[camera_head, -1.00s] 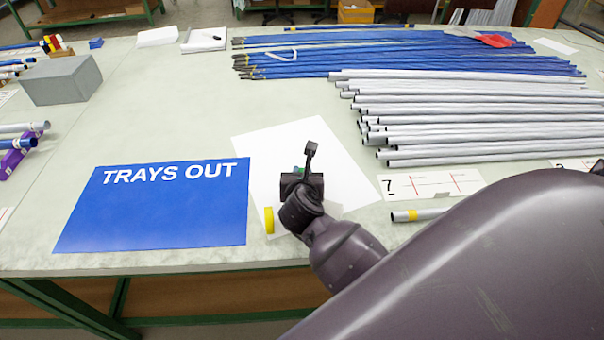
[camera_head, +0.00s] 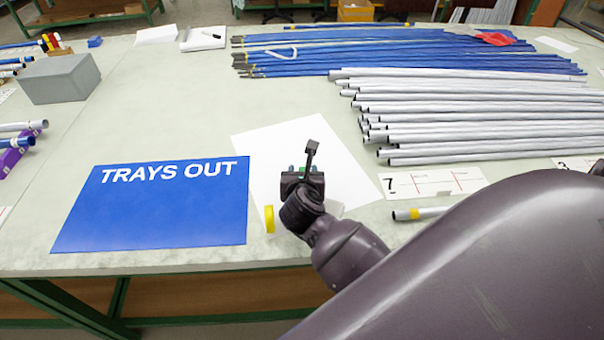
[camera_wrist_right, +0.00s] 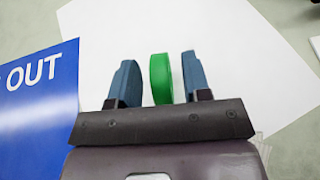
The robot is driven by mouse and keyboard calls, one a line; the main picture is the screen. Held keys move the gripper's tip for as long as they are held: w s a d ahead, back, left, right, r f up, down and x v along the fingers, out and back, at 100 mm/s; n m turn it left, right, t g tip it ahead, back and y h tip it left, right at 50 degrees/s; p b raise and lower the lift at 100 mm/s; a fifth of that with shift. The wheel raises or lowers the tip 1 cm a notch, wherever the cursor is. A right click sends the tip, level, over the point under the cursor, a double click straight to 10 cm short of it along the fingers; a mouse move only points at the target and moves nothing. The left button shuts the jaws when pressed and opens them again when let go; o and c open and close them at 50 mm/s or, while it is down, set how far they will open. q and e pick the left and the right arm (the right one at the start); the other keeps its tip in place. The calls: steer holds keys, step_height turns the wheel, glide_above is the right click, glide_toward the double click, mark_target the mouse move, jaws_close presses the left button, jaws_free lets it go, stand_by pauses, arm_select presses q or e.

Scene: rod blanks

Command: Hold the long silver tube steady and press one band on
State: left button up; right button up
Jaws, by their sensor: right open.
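Several long silver tubes (camera_head: 480,118) lie in a row at the right of the table. Another silver tube (camera_head: 422,213) with a yellow ring near its end lies in front, partly hidden by my right arm. A green band (camera_wrist_right: 160,79) stands on edge over the white sheet, between the blue fingers of my right gripper (camera_wrist_right: 157,66). The fingers are open, with a gap on each side of the band. In the head view my right gripper (camera_head: 304,171) is over the white sheet (camera_head: 262,150). A yellow band (camera_head: 269,219) stands beside it. My left gripper is out of view.
A blue "TRAYS OUT" mat (camera_head: 150,210) lies left of the sheet. Blue tubes (camera_head: 400,55) lie at the back. A grey block (camera_head: 60,80) and a purple holder (camera_head: 14,155) stand at the left.

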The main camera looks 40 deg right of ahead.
steer(key=p+v, duration=0.1)
steer(key=v, duration=0.9)
steer(key=shift+s, duration=0.45)
